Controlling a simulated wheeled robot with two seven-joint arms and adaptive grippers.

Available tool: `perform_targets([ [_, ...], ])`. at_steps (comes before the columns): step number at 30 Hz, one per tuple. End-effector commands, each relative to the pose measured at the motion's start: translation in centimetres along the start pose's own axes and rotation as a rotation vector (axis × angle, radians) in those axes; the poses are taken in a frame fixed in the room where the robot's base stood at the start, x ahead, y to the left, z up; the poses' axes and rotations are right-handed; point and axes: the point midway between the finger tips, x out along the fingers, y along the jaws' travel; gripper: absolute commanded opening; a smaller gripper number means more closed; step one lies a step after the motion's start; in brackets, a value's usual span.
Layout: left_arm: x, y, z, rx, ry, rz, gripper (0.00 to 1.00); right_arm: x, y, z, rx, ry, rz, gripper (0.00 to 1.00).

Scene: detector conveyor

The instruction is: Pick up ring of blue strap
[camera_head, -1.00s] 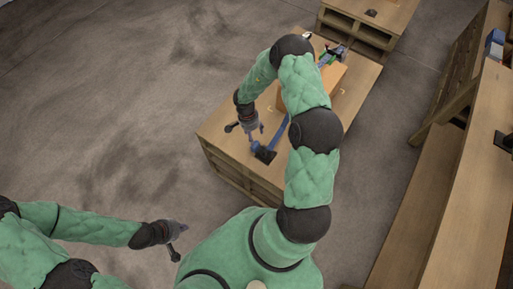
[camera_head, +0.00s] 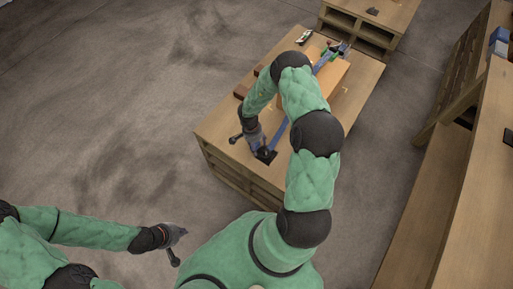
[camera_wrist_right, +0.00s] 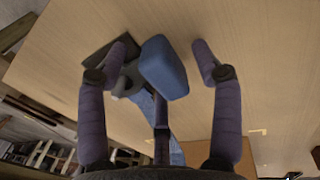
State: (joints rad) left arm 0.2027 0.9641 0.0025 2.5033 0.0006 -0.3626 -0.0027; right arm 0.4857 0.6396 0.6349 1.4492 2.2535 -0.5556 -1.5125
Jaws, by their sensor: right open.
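The blue strap (camera_head: 277,131) runs along the table from its near end toward a cardboard-coloured box. At its near end is a dark base piece (camera_head: 266,155). In the right wrist view a thick blue piece of the strap, seemingly its ring (camera_wrist_right: 164,68), lies between the spread fingers, beside a dark flat plate (camera_wrist_right: 99,53). My right gripper (camera_head: 256,146) is open around this blue piece; whether a finger touches it I cannot tell. My left gripper (camera_head: 176,246) hangs away from the table at the lower left; its fingers are too small to read.
The box (camera_head: 335,76) stands on the wooden table (camera_head: 217,124), partly hidden behind my right arm. Small brown blocks (camera_head: 240,91) lie at the table's left edge. Another wooden table (camera_head: 393,18) stands behind, and a long shelf unit (camera_head: 440,225) is at the right. The floor at left is clear.

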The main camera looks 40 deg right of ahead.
Motion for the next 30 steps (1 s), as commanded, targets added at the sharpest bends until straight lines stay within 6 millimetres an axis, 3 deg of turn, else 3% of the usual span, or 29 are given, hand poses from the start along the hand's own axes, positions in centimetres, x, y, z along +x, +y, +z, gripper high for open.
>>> perform_targets([
  [2,-0.1,0.0,0.0,0.000,0.000,0.000,0.00,-0.1,0.0,0.0,0.000,0.000,0.000,0.66],
  [9,-0.1,0.0,0.0,0.000,0.001,0.000,0.00,-0.1,0.0,0.0,0.000,0.000,0.001,0.01],
  [22,-0.4,0.1,0.0,0.000,0.000,0.000,0.00,-0.6,0.1,0.0,0.000,0.000,0.001,0.00],
  [30,-2.2,0.8,0.1,0.000,0.000,0.000,0.00,-3.2,0.5,0.0,0.000,0.000,0.001,0.00],
])
